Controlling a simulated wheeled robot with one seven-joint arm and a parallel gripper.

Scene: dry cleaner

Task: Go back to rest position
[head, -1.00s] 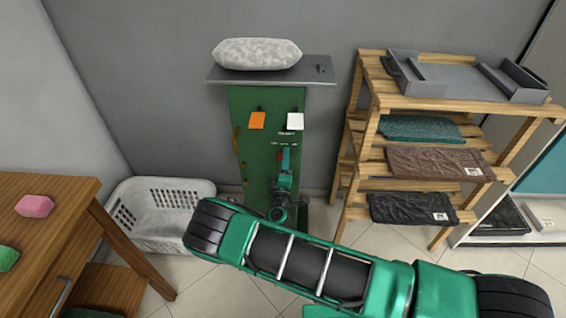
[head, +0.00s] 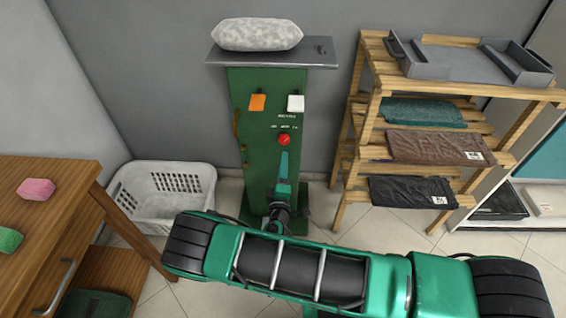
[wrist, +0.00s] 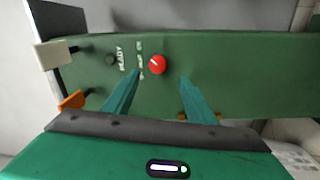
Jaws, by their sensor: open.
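My gripper (head: 284,158) is in front of the green machine column (head: 262,105) in the head view, below its red knob (head: 284,140). In the wrist view, my gripper (wrist: 160,76) shows two green fingers spread apart with nothing between them. The red knob (wrist: 157,64) appears beyond the fingertips and between them, on the green panel. The gap between the fingertips and the panel cannot be told exactly. My arm reaches across the lower part of the head view.
The column bears an orange switch (head: 257,103) and a white switch (head: 296,103); a pale bundle (head: 256,35) lies on top. A white basket (head: 165,215) stands left of it. A wooden table (head: 60,200) is at left, a wooden rack (head: 350,165) with folded cloths at right.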

